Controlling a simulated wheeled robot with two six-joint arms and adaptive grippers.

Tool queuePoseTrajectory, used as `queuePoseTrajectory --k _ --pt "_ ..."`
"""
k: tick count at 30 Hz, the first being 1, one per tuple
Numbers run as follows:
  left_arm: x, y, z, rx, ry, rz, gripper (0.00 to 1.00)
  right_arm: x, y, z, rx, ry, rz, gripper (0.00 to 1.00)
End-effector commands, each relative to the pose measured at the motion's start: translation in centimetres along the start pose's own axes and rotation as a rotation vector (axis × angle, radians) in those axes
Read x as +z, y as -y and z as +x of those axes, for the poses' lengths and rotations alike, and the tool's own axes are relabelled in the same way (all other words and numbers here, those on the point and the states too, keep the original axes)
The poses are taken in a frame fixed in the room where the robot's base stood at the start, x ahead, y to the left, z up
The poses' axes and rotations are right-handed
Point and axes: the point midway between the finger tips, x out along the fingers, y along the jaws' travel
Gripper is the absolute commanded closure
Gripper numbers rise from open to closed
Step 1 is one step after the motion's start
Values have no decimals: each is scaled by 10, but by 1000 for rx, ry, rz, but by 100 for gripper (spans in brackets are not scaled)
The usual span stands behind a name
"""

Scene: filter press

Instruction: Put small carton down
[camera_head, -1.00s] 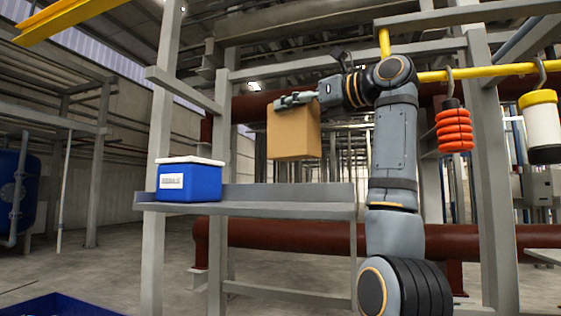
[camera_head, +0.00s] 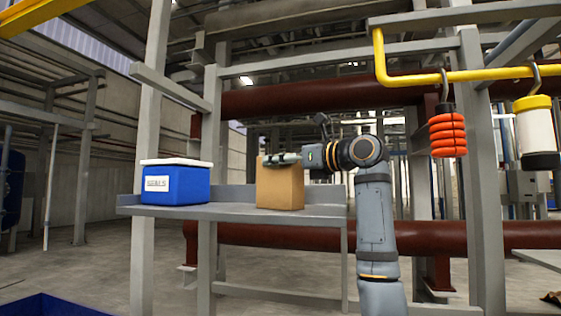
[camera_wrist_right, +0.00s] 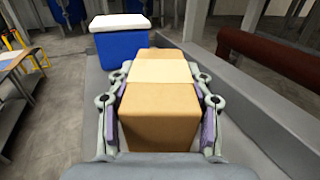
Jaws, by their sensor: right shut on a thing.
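The small carton (camera_head: 280,187) is a plain brown box, upright at the right part of the grey shelf (camera_head: 235,211). Its bottom appears at the shelf surface; whether its full weight rests there I cannot tell. My right gripper (camera_head: 282,160) is shut on the carton near its top, coming from the right. In the right wrist view the carton (camera_wrist_right: 160,105) sits between both fingers, with a paler tape band across it. My left gripper is not in view.
A blue cooler box (camera_head: 176,186) with a white lid stands on the shelf left of the carton, with a gap between them. A yellow rail (camera_head: 450,76) with a hanging orange coil (camera_head: 447,134) is at right. A dark red pipe (camera_head: 300,98) runs behind.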

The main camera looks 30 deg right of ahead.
Motion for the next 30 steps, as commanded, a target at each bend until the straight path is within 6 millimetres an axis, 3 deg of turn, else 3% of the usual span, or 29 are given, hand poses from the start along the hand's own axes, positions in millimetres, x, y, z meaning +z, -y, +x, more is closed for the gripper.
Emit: queuePoseTrajectory --k 6,7,12,23,30 --pt "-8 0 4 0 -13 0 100 -4 0 0 1 1 0 93" --pt "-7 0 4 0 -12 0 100 -4 0 0 1 -1 1 47" --pt "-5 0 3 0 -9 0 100 -3 0 0 1 -1 1 26" --pt "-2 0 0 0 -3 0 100 1 0 -1 0 0 0 26" --pt "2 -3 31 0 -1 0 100 -5 0 -48 -2 3 0 26"
